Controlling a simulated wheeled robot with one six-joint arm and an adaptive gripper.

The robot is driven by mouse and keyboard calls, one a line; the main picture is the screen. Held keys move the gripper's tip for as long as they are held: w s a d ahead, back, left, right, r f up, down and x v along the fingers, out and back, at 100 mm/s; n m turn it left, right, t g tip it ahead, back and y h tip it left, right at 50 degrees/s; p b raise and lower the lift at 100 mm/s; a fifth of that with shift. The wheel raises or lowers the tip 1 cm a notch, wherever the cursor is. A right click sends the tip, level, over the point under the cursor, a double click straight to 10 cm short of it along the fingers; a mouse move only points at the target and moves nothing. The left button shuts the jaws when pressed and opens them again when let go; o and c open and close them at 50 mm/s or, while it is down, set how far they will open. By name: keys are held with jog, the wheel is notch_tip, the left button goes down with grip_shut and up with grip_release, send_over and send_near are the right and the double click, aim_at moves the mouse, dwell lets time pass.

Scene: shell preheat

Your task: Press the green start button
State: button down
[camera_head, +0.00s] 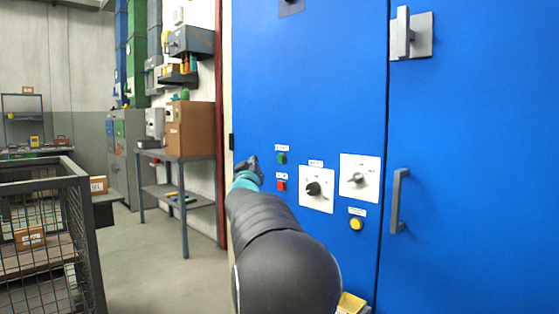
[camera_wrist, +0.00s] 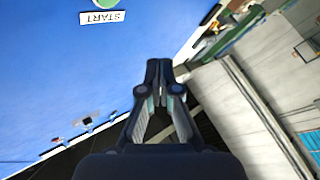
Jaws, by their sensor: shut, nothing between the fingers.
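The green start button (camera_head: 282,158) is on the blue cabinet front (camera_head: 310,90), under a small white label. In the wrist view the green button (camera_wrist: 106,3) is cut off by the top edge, above a label (camera_wrist: 102,17) reading START. My gripper (camera_head: 252,162) is to the left of the button in the head view, apart from it in the picture. In the wrist view my gripper (camera_wrist: 159,66) is shut and empty, its tips below and to the right of the button. How far the tips are from the panel is hard to tell.
A red button (camera_head: 282,185) sits just below the green one. Two rotary switches (camera_head: 316,188) (camera_head: 359,179) and a yellow button (camera_head: 356,224) are to the right. A door handle (camera_head: 398,201) sticks out. A wire cage (camera_head: 85,235) and a shelf table (camera_head: 180,157) stand left.

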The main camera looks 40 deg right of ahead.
jog(key=shift+w+d, duration=0.15)
jog(key=shift+d, duration=1.95)
jog(key=shift+w+d, duration=0.15)
jog(key=shift+d, duration=1.9)
jog(key=shift+d, duration=0.45)
jog(key=shift+w+d, duration=0.1)
jog(key=shift+d, duration=0.3)
jog(key=shift+a+b, duration=0.3)
jog(key=shift+a, duration=0.55)
jog(key=shift+a, duration=0.1)
jog(key=shift+s+a, duration=0.15)
jog(key=shift+a, duration=1.05)
jog(key=shift+s+a, duration=0.15)
jog(key=shift+a, duration=1.05)
